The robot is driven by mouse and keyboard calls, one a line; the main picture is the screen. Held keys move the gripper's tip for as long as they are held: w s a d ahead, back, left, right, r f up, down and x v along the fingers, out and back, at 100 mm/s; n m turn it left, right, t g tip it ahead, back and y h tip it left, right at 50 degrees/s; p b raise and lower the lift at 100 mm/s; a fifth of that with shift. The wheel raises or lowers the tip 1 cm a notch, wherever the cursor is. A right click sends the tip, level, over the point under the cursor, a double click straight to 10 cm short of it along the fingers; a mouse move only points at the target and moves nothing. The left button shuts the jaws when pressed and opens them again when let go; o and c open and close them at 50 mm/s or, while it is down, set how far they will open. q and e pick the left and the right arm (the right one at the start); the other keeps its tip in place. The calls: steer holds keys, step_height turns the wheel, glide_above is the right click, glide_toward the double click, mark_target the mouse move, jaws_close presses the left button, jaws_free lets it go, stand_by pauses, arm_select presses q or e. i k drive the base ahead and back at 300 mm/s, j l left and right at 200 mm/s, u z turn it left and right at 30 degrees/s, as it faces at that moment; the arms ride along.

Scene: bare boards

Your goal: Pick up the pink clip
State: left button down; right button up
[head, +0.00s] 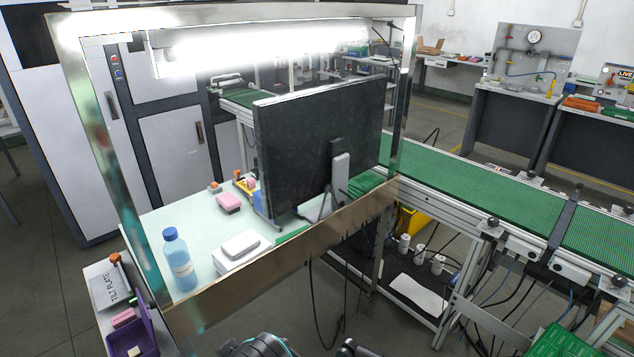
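A pink block-like object (229,202) lies on the pale worktop, left of the black monitor. A second small pink object (123,317) lies on the low side surface at the lower left, beside a purple bin. Both are too small to tell which, if either, is the pink clip. Dark parts of my own body show at the bottom edge. Neither gripper's fingers can be seen.
A metal frame (240,250) surrounds the worktop (160,222). A black monitor (310,145), a blue-capped bottle (179,260) and white boxes (241,245) stand on it. The purple bin (135,335) is at lower left. A green conveyor (480,185) runs right.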

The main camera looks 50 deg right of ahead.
mark_target(251, 181)
steer(key=i+l+z, duration=0.15)
steer(key=z, duration=0.25)
steer(key=i+l+z, duration=0.1)
steer(key=z, duration=0.35)
steer(key=i+z, duration=0.2)
steer(key=z, duration=0.2)
steer(key=k+l, duration=0.1)
steer(key=k, duration=0.05)
